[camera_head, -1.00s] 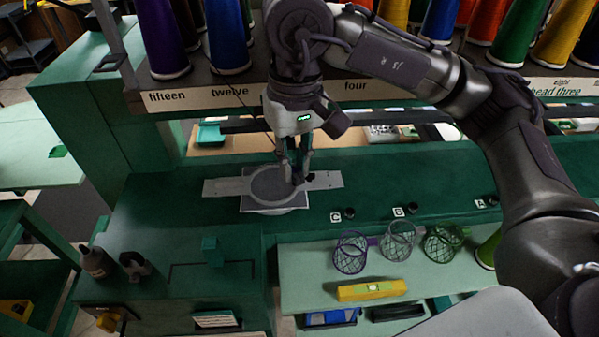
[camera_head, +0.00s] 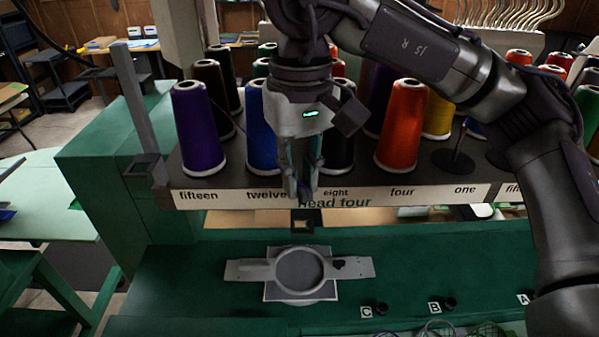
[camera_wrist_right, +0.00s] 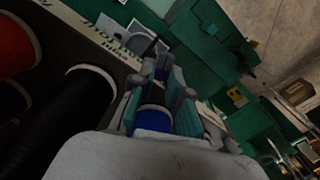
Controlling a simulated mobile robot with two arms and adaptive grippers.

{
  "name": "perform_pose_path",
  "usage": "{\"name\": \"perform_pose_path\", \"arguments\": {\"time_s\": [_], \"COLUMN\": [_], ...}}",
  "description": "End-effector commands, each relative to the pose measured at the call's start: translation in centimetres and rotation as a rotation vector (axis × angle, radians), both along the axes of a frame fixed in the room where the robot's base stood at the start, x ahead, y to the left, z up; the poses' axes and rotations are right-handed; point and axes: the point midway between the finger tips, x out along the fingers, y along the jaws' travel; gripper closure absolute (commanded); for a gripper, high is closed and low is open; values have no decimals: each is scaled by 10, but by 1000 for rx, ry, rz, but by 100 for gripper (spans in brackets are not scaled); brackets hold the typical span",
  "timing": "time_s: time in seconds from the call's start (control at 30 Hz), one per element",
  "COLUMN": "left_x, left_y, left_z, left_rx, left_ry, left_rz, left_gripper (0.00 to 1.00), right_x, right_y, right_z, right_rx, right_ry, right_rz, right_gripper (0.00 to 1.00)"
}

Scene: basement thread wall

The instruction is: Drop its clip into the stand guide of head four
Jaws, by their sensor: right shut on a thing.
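The label "head four" (camera_head: 335,202) is on the front strip of the thread rack (camera_head: 230,190). My right gripper (camera_head: 300,188) points down in front of this strip, near the "twelve" and "eight" labels. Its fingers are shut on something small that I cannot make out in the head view. In the right wrist view, a dark piece (camera_wrist_right: 153,95) shows between the fingers; it may be the clip. A small dark square piece with a light opening (camera_head: 306,222) sits just below the strip; I cannot tell whether it is the stand guide. My left gripper is out of view.
Thread cones, such as a purple one (camera_head: 197,128) and a red one (camera_head: 402,125), stand close around my right gripper. Below, a grey hoop frame (camera_head: 250,269) lies on the green table (camera_head: 180,285). Markers C, B and A line the table's front right.

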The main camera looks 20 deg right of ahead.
Motion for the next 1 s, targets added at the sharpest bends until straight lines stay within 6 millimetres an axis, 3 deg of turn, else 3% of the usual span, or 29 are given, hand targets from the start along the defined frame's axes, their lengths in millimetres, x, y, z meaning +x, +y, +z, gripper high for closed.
{"name": "perform_pose_path", "arguments": {"time_s": [0.1, 0.23, 0.37, 0.6, 1.0], "left_x": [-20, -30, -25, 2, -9], "left_y": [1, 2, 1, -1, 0], "left_z": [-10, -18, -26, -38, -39], "left_rx": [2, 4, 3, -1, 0], "left_ry": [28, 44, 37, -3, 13], "left_rz": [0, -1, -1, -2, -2], "left_gripper": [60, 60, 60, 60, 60], "right_x": [0, 0, 0, 0, 0], "right_y": [-1, 0, -1, 0, 0], "right_z": [-12, -25, -38, -54, -53], "right_rx": [-1, 1, 0, 1, 0], "right_ry": [1, 0, 0, 1, 1], "right_rz": [-2, -2, -2, 0, 0], "right_gripper": [97, 97, 97, 97, 97]}}
